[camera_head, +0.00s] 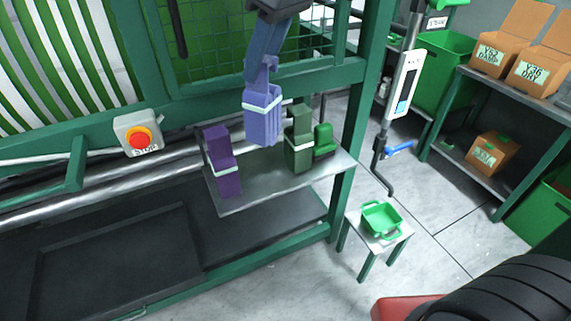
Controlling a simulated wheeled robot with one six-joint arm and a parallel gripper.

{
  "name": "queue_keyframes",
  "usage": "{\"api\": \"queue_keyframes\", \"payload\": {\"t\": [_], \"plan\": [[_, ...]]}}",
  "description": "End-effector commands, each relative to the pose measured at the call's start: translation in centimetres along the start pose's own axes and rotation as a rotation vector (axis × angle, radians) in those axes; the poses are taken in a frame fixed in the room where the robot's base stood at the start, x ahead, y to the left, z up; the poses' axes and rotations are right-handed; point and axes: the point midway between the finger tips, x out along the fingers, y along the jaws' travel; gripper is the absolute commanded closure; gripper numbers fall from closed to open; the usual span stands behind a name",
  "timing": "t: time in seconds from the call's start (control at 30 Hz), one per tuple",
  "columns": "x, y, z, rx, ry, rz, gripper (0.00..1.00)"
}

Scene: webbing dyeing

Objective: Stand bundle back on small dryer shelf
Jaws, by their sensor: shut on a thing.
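My gripper (262,76) hangs from the top of the view and is shut on a lavender-blue bundle (263,120) with a pale band. The bundle is upright, in the gap between two other bundles over the small grey shelf (262,182). Whether its bottom touches the shelf cannot be told. A purple bundle (226,178) with a pale band stands on the shelf to the left. A dark green bundle (300,150) with a pale band stands to the right, with a small bright green item (323,140) beside it.
The green machine frame (352,130) rises right of the shelf. An emergency stop button (139,138) is at left. A green tray (381,218) sits on a small stool in front right. Cardboard boxes (498,52) stand on a rack at right. Grey floor is open between.

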Motion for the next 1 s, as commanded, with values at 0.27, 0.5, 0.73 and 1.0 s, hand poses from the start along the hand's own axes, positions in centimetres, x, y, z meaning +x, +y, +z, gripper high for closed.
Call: {"api": "queue_keyframes", "payload": {"t": [0.27,0.5,0.73,1.0], "plan": [[-9.3,3.5,-6.3,0.149,-0.007,0.081,1.00],[-11.4,4.2,-6.9,0.208,-0.016,0.110,1.00],[-6.9,4.2,-4.8,0.211,-0.018,0.109,1.00],[-0.8,4.3,-2.2,0.211,-0.018,0.109,1.00]]}}
